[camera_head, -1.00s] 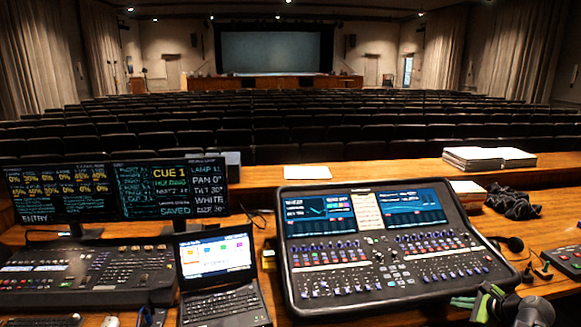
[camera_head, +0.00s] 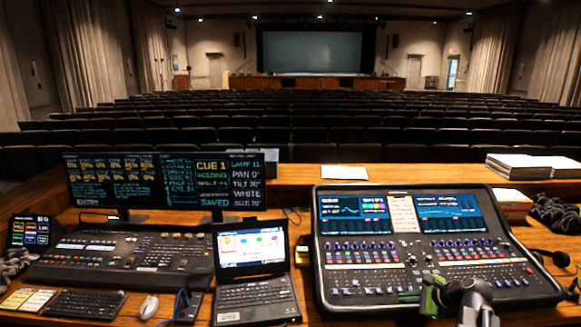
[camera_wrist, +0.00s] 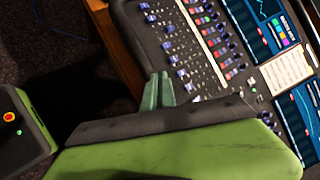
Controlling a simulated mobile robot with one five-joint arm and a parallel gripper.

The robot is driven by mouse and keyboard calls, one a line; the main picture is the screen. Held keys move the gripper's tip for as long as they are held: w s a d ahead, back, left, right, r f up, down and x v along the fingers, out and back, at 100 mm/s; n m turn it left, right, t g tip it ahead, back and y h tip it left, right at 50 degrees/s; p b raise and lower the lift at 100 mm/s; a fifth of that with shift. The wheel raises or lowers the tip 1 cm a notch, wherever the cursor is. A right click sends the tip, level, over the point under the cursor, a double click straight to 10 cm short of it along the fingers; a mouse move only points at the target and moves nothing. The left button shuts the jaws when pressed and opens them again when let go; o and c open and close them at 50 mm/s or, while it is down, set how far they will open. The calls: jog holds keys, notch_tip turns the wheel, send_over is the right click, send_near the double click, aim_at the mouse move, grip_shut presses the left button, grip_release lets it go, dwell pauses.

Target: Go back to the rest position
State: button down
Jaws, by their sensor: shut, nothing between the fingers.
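My gripper (camera_wrist: 159,88) shows in the wrist view as two pale green fingers, closed together with nothing between them. The fingertips point toward the front part of the mixing console (camera_wrist: 190,50), which has rows of knobs and lit screens. In the head view, part of my green and grey arm shows over the front right of the console (camera_head: 385,250). Whether the fingers touch the console I cannot tell.
A laptop (camera_head: 251,250) stands left of the console, with a lighting desk (camera_head: 120,255), monitors (camera_head: 110,185), a keyboard (camera_head: 87,304) and a mouse (camera_head: 149,307) further left. Paper stacks (camera_head: 530,168) lie at back right. Seat rows (camera_head: 300,120) lie beyond.

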jog(key=s+a+f+n+g, duration=0.1)
jog(key=a+f+n+g, duration=0.3)
jog(key=a, duration=0.8)
jog(key=a+f+n+g, duration=0.1)
jog(key=a+n, duration=0.4)
jog(key=a, duration=0.8)
jog(key=s+a+f+n+g+h, duration=0.2)
jog(key=s+a+n, duration=0.2)
jog(key=s+n, duration=0.1)
jog(key=s+d+f+n+g+h, duration=0.1)
jog(key=s+d+n+h, duration=0.1)
jog(key=d+n, duration=0.3)
jog(key=shift+s+d+n+g+h, duration=0.15)
jog(key=shift+s+n+g+h, duration=0.2)
jog(key=shift+s+n, duration=0.45)
